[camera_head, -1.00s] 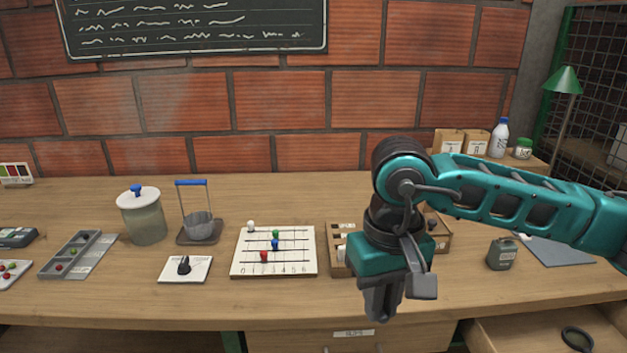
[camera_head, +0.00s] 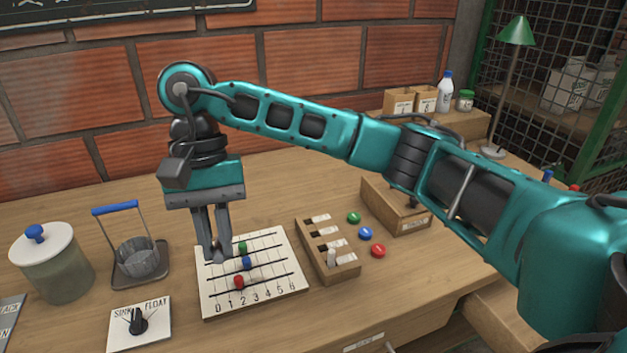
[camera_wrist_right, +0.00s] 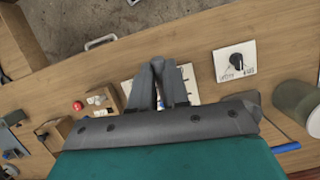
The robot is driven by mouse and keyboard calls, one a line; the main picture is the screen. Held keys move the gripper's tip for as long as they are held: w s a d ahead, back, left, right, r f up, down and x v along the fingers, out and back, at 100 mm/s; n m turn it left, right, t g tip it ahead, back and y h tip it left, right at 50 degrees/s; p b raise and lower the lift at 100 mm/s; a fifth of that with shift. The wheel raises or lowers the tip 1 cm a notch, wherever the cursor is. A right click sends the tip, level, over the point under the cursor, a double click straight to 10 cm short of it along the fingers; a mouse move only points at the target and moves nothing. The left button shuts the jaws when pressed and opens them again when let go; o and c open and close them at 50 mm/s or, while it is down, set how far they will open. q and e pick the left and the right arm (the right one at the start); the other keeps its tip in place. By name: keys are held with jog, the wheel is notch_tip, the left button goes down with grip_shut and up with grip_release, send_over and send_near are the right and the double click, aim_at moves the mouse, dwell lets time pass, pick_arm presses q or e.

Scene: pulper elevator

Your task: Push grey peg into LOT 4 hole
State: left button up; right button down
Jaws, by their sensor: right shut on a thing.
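A green peg (camera_head: 243,247), a blue peg (camera_head: 247,263) and a red peg (camera_head: 239,282) stand on the board. In the right wrist view the closed fingers (camera_wrist_right: 159,64) cover much of the board. I cannot read a LOT 4 label. My left gripper is not in view.
A SINK/FLOAT dial plate (camera_head: 155,338), a caged beaker (camera_head: 138,258) and a lidded jar (camera_head: 62,279) stand to the left.

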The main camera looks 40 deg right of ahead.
jog(key=w+a+r+m+y, duration=0.1)
jog(key=w+r+m+y, duration=0.3)
jog(key=w+m+y, duration=0.4)
jog(key=w+d+m+t+y+p, duration=0.1)
jog(key=w+d+m+t+y, duration=0.2)
jog(key=d+m+t, duration=0.5)
pick_arm(q)
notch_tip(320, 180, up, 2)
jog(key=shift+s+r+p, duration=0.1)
jog(key=shift+p, duration=0.4)
pick_arm(e)
jog(key=d+f+m+t+h, duration=0.2)
jog(key=d+f+m+t, duration=0.3)
jog(key=d, duration=0.4)
jog(key=w+d+f+m+t+h, duration=0.1)
jog(key=d+f+m+t+h, duration=0.2)
jog(key=d+f+m+t, duration=0.3)
jog(key=d+f+t, duration=0.1)
jog(key=d, duration=0.2)
jog(key=shift+m, duration=0.3)
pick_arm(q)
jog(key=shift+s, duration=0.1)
